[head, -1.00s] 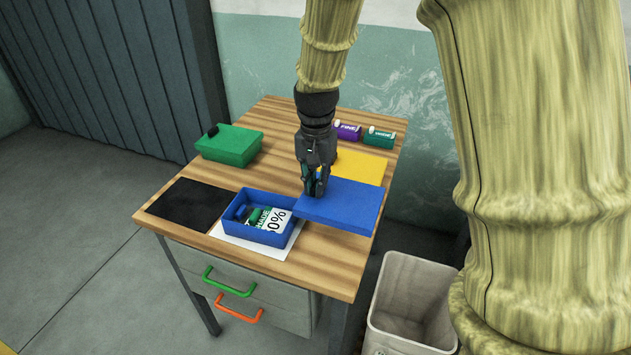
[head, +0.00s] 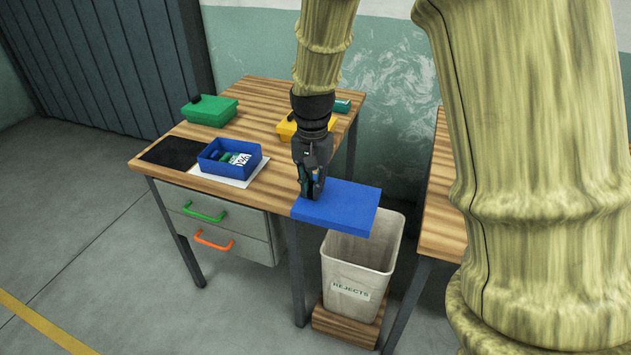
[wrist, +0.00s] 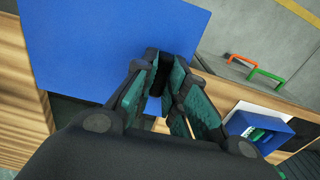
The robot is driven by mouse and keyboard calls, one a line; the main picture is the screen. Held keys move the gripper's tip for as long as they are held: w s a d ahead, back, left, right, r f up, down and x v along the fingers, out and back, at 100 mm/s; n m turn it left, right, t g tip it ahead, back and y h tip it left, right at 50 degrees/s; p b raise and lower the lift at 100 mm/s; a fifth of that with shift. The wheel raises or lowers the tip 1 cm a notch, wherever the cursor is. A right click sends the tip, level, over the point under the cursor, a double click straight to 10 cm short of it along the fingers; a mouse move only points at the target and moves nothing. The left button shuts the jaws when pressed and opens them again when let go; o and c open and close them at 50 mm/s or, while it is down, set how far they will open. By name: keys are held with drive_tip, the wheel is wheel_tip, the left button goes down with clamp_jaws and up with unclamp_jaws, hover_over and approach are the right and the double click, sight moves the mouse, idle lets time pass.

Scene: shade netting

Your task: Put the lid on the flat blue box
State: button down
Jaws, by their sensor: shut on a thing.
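My gripper (head: 311,190) is shut on the blue lid (head: 345,208), at its left part in the head view. The lid is flat and held out past the table's right side, partly over the rejects bin. It fills the upper left of the wrist view (wrist: 110,45), with my gripper (wrist: 160,90) at its edge. The flat blue box (head: 214,167) stands open on a white sheet at the table's front, left of the lid and apart from it. Small green and white items lie in it. The box also shows at the lower right of the wrist view (wrist: 232,123).
A green box (head: 210,112) stands at the back left and a yellow box (head: 288,128) behind my gripper. A black mat (head: 168,152) lies left of the blue box. The rejects bin (head: 358,284) stands between the table (head: 262,95) and another table (head: 440,235).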

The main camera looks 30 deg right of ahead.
sight(297, 200)
drive_tip(key=shift+n, duration=0.8)
drive_tip(key=a+f, duration=0.2)
drive_tip(key=w+a+f, duration=0.1)
drive_tip(key=f, duration=0.1)
drive_tip(key=shift+a+f, duration=0.1)
drive_tip(key=shift+a, duration=0.3)
drive_tip(key=s+a+f+n, duration=0.2)
drive_tip(key=a+f+n, duration=0.5)
drive_tip(key=a+f, duration=1)
drive_tip(key=shift+a+f+n, duration=0.3)
drive_tip(key=shift+a+n, duration=0.1)
drive_tip(key=shift+a, duration=0.15)
